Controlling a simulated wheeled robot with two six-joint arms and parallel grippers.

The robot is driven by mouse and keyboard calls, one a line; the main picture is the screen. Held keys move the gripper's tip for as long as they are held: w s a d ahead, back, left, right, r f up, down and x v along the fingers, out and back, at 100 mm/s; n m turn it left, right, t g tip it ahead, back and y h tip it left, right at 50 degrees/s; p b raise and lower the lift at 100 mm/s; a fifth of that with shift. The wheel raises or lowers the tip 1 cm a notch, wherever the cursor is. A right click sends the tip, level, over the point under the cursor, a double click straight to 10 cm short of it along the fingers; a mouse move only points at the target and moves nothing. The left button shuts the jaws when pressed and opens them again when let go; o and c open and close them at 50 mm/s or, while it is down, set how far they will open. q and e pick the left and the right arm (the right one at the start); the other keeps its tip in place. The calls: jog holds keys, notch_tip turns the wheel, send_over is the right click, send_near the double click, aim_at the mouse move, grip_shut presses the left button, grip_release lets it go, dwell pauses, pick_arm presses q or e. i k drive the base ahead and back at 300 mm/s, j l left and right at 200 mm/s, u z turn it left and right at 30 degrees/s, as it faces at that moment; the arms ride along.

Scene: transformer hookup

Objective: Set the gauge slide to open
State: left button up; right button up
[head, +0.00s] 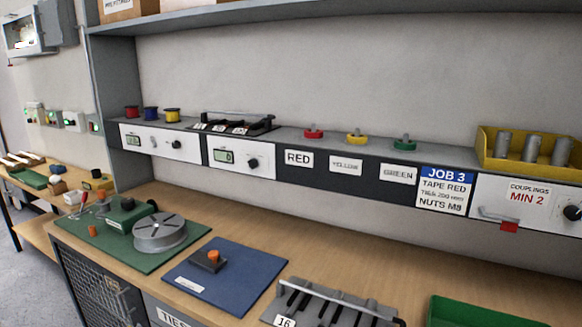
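No part is legibly marked as the gauge slide, and I cannot tell which one it is. Two white panels with small displays sit under the shelf: the left panel (160,153) has a dark knob (177,144), and the second panel (240,169) has a dark knob (252,163). A dark block with an orange knob (213,256) sits on a blue mat (249,264). At the right, a metal bar with a red end (509,226) projects below a white panel. Their settings are too small to read. Neither of my grippers is in view.
The wooden bench (330,250) is bare between the blue mat and the wall. A green mat (190,238) carries a grey reel (159,232). A slotted metal rack (330,306) and a green tray (475,313) stand at the front. A yellow bin (486,150) is on the shelf.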

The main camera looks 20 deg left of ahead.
aim_at(211, 262)
jog(key=u, duration=1.25)
